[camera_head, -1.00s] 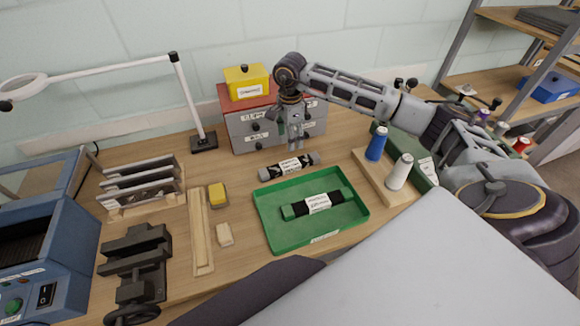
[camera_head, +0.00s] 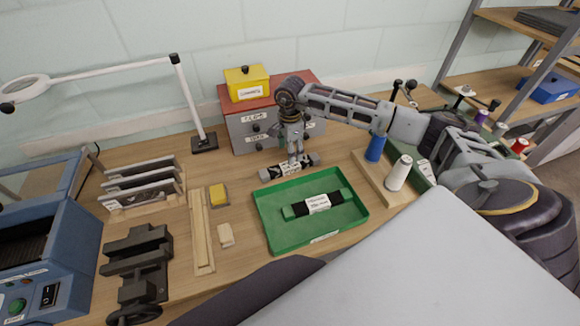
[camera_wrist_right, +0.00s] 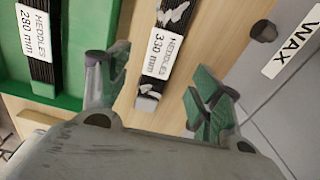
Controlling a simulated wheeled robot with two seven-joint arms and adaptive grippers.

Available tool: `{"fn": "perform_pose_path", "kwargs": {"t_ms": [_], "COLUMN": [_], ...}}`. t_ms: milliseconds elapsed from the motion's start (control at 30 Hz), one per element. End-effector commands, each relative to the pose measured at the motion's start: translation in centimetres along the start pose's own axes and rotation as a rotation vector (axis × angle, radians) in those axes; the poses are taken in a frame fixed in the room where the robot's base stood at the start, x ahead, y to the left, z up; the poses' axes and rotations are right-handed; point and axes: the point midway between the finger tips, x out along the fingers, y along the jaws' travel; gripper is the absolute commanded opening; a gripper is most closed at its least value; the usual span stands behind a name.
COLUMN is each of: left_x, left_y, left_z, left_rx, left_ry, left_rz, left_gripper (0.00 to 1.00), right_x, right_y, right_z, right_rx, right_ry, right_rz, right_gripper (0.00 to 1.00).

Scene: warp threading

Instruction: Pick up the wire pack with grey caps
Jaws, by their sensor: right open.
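The wire pack with grey caps (camera_head: 312,159) lies on the bench just behind the green tray; it is dark with a white label and a grey cap at each end. My right gripper (camera_head: 294,162) is open, directly over the middle of the pack and partly hiding it. In the right wrist view the pack (camera_wrist_right: 163,48), labelled "HEDDLES 330 mm", lies between the spread fingers of the right gripper (camera_wrist_right: 155,88). I cannot tell whether the fingers touch it. My left gripper is not in view.
The green tray (camera_head: 271,229) holds a similar pack with green caps (camera_head: 318,202). Grey drawers with a red top (camera_head: 240,132) stand close behind my gripper, under a yellow box (camera_head: 246,83). Blue (camera_head: 375,148) and white (camera_head: 399,174) spools stand to the right on a wooden base.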

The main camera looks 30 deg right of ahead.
Motion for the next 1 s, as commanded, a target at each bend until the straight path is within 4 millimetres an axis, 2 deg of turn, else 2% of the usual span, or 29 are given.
{"fn": "perform_pose_path", "kwargs": {"t_ms": [233,767,1000], "left_x": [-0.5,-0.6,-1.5], "left_y": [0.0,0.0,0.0], "left_z": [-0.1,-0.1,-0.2], "left_rx": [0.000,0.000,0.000], "left_ry": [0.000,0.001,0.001], "left_rz": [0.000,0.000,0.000], "left_gripper": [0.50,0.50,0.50], "right_x": [2.5,3.1,5.0], "right_y": [0.0,0.0,0.0], "right_z": [0.1,0.1,0.1], "right_rx": [0.000,0.000,0.000], "right_ry": [0.000,-0.001,0.000], "right_rz": [0.002,0.002,0.004], "right_gripper": [0.64,0.64,0.64]}}
